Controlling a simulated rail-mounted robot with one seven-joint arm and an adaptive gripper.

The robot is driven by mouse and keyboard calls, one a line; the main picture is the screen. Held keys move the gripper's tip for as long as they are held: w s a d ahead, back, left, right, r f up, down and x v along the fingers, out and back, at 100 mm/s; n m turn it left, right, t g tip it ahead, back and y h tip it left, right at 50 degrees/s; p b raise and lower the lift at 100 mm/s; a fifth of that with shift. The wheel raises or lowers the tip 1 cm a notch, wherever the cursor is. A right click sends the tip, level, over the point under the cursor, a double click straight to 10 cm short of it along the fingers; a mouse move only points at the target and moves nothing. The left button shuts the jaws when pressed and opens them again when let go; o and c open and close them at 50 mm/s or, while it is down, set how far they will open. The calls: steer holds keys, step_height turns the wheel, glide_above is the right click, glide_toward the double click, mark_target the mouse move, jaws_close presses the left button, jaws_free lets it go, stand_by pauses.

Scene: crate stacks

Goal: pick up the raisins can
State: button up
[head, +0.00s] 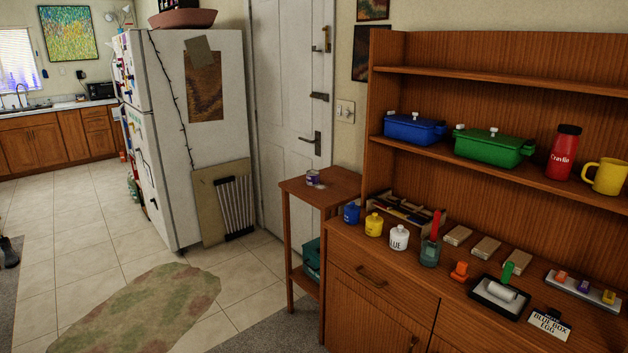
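A small can (313,178) with a purple and white label stands upright on top of a narrow wooden side table (340,186), in the middle of the head view. Its label is too small to read, so I cannot confirm that it is the raisins can. Nothing else shows on that tabletop. My gripper is not in view.
A wooden hutch (385,240) stands right of the side table, with paint jars (374,225), a wooden organizer (410,210) and several small items on its counter. Behind are a door (292,110) and a fridge (190,150). The tiled floor (110,235) at left is mostly clear.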

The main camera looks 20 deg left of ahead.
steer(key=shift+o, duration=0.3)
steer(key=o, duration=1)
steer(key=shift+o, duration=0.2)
